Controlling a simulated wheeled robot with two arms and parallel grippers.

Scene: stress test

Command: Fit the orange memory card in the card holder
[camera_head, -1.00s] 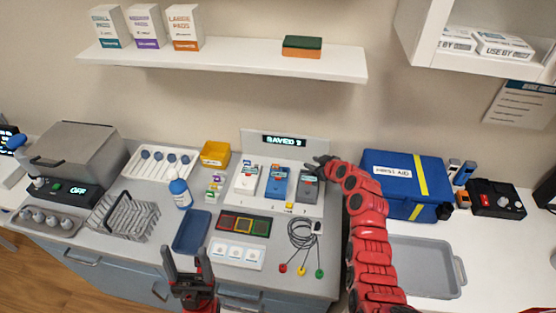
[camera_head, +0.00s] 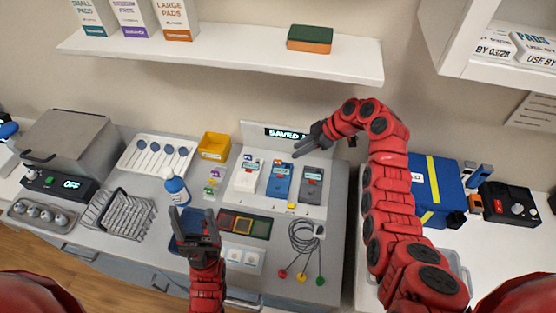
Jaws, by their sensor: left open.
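The low dark holder (camera_head: 246,225) with red, yellow and green framed sections lies at the middle of the counter. I cannot single out the orange memory card for sure; small orange marks show near the tops of the devices. A white device (camera_head: 247,177), a blue device (camera_head: 279,181) and a grey device (camera_head: 311,186) stand in a row on a white stand. My left gripper (camera_head: 192,220) is open and empty, fingers up, in front of the blue tray.
A coiled cable (camera_head: 303,236) with coloured ends lies to the front right. A blue bag (camera_head: 441,185) stands right of my right arm. A shelf (camera_head: 230,55) spans above.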

